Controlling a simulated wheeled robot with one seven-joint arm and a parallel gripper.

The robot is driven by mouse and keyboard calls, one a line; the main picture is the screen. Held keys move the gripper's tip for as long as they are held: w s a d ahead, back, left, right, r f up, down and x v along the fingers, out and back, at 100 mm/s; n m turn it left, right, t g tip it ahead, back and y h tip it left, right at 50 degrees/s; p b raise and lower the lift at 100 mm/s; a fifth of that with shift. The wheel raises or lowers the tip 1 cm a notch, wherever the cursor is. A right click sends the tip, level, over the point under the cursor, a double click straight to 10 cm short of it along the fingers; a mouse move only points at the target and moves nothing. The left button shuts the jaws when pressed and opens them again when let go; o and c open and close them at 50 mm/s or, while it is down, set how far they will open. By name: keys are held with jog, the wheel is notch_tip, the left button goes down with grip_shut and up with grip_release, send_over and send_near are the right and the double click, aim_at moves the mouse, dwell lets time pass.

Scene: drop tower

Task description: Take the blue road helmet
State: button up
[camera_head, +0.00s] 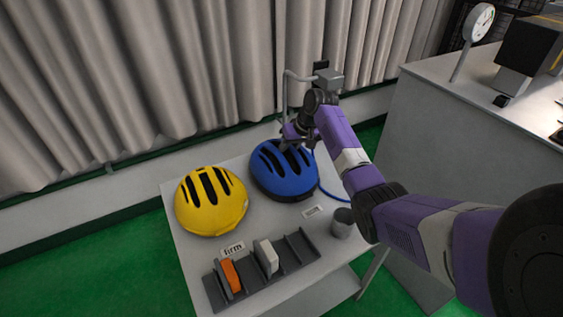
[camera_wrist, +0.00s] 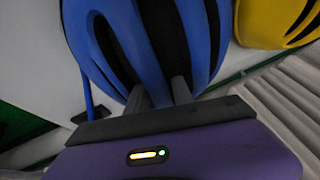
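The blue road helmet (camera_head: 284,172) sits at the back right of the small grey table, dark vents facing up. My gripper (camera_head: 297,141) is at its far top edge, reaching down from above. In the wrist view, the helmet (camera_wrist: 201,35) fills the upper middle. There the two fingers of my gripper (camera_wrist: 160,93) stand close together with a narrow blue rib between them, and their tips are at the vents. The gripper looks shut on this rib. The helmet appears to rest on the table; any gap beneath it cannot be seen.
A yellow helmet (camera_head: 211,202) lies just left of the blue one. A dark rack (camera_head: 290,262) at the table front holds an orange block (camera_head: 231,275) and a white block (camera_head: 266,257). A grey cup (camera_head: 342,223) stands right. A bent pipe stand (camera_head: 286,90) rises behind; curtains hang beyond.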

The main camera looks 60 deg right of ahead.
jog(key=shift+w+f, duration=0.1)
jog(key=shift+f, duration=0.1)
grip_shut()
jog(key=shift+r, duration=0.15)
